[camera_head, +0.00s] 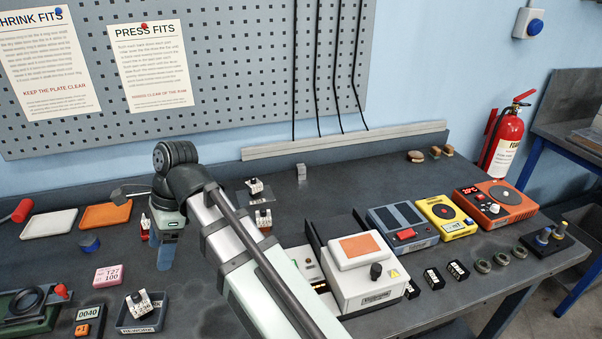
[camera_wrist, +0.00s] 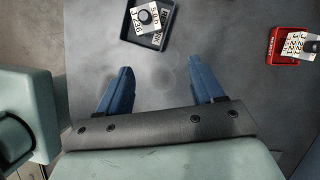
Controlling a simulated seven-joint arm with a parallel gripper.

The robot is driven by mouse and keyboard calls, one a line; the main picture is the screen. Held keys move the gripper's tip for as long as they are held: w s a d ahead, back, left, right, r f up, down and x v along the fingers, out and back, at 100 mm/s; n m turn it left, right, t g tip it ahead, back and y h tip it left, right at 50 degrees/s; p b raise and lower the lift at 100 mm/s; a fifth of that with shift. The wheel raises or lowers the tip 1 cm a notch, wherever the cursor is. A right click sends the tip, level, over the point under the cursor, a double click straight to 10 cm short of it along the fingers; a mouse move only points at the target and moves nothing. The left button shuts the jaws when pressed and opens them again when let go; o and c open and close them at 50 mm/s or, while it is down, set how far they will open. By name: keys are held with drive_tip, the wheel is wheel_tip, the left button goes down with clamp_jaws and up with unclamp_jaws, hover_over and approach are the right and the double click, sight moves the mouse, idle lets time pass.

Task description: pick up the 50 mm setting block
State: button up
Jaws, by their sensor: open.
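A small plain grey metal block (camera_head: 301,172) stands upright near the back of the bench, below the wall rail. It looks like a setting block, but no size mark is readable. My gripper (camera_head: 166,256) is well to the left of it and nearer the front, apart from it, pointing down at the bench. In the wrist view my gripper (camera_wrist: 160,88) has its two blue fingers wide apart, with only bare bench between them. The grey block does not show in the wrist view.
A dark tray (camera_wrist: 128,36) holding a tagged part lies just beyond my fingers. A red tray (camera_wrist: 273,48) with another tagged part is to the right. A white-topped press unit (camera_head: 372,290) stands right of my arm. Bench around the grey block is mostly clear.

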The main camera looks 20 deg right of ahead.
drive_tip(key=w+d+r+m+t+h, duration=0.1)
drive_tip(key=w+d+m, duration=0.2)
drive_tip(key=w+d, duration=1.35)
drive_tip(key=w+d+r+m+t+h, duration=0.1)
drive_tip(key=w+d+m, duration=0.3)
drive_tip(key=w+d, duration=1.2)
drive_tip(key=r+n+h, duration=0.2)
drive_tip(key=n, duration=0.1)
hover_over(301, 166)
drive_tip(key=shift+w+d+f+g, duration=0.15)
drive_tip(key=shift+w+f+g, duration=0.05)
drive_tip(key=shift+g, duration=0.1)
wheel_tip(301, 166, down, 14)
drive_tip(key=shift+s+r, duration=0.15)
drive_tip(key=shift+c, duration=0.3)
clamp_jaws()
